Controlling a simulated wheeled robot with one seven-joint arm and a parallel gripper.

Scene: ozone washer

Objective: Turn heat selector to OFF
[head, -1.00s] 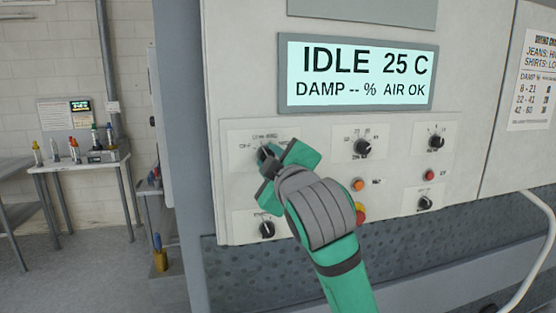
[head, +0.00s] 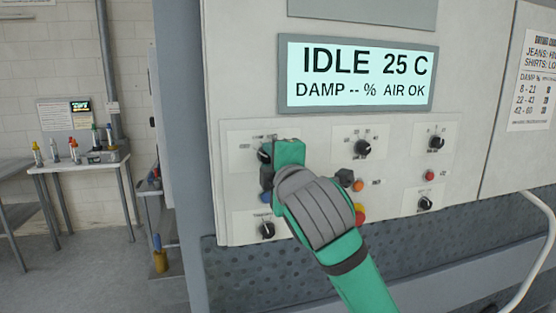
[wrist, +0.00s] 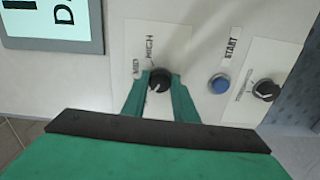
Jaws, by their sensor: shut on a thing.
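The heat selector is a round black knob (head: 264,152) at the upper left of the control panel in the head view. In the wrist view the same knob (wrist: 159,82) sits between my green fingertips, with HIGH and MID printed beside it. My gripper (wrist: 160,91) is shut on this knob, one finger on each side. In the head view my gripper (head: 272,160) and wrist cover part of the knob's plate. The OFF label cannot be read, and I cannot tell which setting the pointer marks.
A blue START button (wrist: 220,83) and another black knob (wrist: 266,90) lie close by. The panel also has other knobs (head: 363,148), a red button (head: 430,175) and an orange button (head: 358,185). The display (head: 358,76) reads IDLE 25 C.

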